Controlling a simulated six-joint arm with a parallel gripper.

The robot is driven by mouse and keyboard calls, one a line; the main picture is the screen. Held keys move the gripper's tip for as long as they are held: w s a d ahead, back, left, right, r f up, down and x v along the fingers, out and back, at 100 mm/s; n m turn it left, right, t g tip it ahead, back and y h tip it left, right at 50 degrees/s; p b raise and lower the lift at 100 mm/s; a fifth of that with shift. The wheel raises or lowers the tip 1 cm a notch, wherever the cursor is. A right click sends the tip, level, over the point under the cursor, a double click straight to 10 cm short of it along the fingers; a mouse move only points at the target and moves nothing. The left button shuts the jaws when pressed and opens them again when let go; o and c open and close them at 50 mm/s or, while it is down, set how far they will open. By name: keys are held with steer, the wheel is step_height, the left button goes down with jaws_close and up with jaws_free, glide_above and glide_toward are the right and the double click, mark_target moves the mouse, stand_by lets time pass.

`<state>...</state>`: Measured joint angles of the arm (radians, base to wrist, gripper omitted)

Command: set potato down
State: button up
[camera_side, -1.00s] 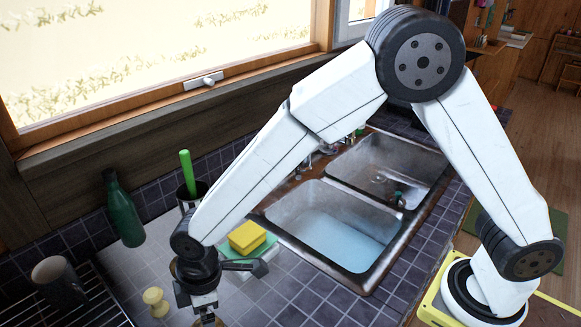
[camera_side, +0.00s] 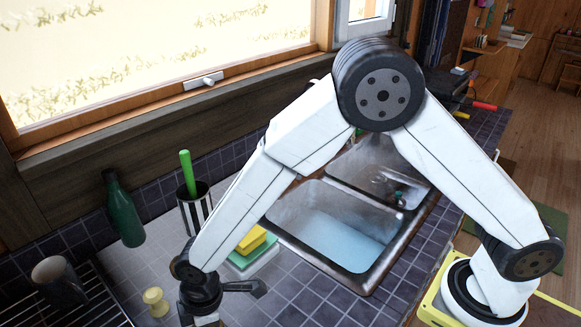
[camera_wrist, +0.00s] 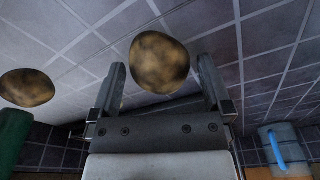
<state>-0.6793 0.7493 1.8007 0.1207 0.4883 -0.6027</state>
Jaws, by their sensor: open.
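In the wrist view a brown, mottled potato (camera_wrist: 160,62) lies between the fingertips of my gripper (camera_wrist: 163,72). The fingers are open, with a visible gap on each side of the potato. It seems to be on the grey tiled counter (camera_wrist: 225,40). A second potato-like brown thing (camera_wrist: 27,87) lies at the left of the wrist view. In the side view my gripper (camera_side: 206,319) is low over the counter at the bottom edge. Its fingertips are cut off there, and the potato is out of view.
A pale yellow knob-shaped thing (camera_side: 155,302) stands left of my gripper. A yellow sponge (camera_side: 252,240), a striped holder (camera_side: 195,208) and a double sink (camera_side: 335,228) lie behind. A green bottle (camera_side: 123,210) and a dark mug (camera_side: 58,280) on a rack (camera_side: 95,305) are at left.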

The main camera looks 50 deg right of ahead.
steer(key=c, duration=1.3)
steer(key=shift+r, duration=0.1)
steer(key=shift+r, duration=0.7)
steer(key=s+d+r, duration=0.2)
steer(key=s+r, duration=0.2)
steer(key=r, duration=0.3)
steer(key=shift+s+d+r, duration=0.15)
steer(key=shift+d+r, duration=0.2)
steer(key=s+d+r, duration=0.1)
steer(key=s, duration=0.1)
steer(key=s+d+r, duration=0.1)
steer(key=s, duration=0.1)
steer(key=s+d+r, duration=0.1)
steer(key=shift+s+d, duration=0.4)
steer(key=shift+s+d+r, duration=0.35)
steer(key=shift+s+d, duration=0.15)
steer(key=shift+s, duration=0.3)
